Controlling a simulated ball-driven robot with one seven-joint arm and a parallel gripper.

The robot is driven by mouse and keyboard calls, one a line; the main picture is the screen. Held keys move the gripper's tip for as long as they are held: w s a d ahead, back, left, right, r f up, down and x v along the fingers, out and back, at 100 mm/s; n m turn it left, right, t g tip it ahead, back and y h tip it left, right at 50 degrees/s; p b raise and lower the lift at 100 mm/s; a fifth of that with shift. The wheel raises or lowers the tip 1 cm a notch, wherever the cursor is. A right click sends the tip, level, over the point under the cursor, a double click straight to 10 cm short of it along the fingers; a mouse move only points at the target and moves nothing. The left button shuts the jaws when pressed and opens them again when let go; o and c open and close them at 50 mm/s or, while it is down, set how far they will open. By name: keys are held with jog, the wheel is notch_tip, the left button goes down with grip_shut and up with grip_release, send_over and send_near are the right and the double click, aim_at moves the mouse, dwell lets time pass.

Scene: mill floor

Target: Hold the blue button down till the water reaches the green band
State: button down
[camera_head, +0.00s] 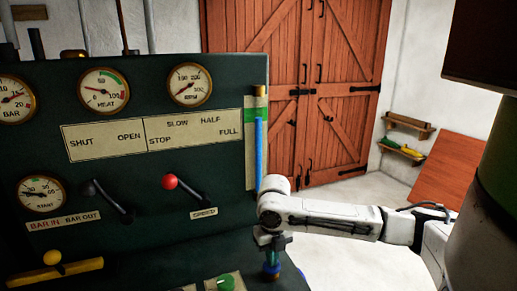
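A tall sight glass with a blue water column (259,155) stands at the right edge of the dark green panel. A green band (249,115) crosses the pale plate behind it, near the top. The top of the blue looks about level with the band's lower edge. My gripper (272,262) points down at the right end of the lower console, right over the blue button (272,272). The gripper covers part of the button; I cannot tell how far it is pressed. The fingers are too small and dark to tell open from shut.
A green button (226,284) sits left of the blue one. The panel (150,225) carries dials, a red-knobbed lever (171,182), a black lever (90,188) and a yellow handle (54,258). Wooden doors (335,85) stand behind.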

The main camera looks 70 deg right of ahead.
notch_tip(320, 180, up, 5)
jog(key=p, duration=0.4)
jog(key=shift+f, duration=0.1)
dwell(0.4)
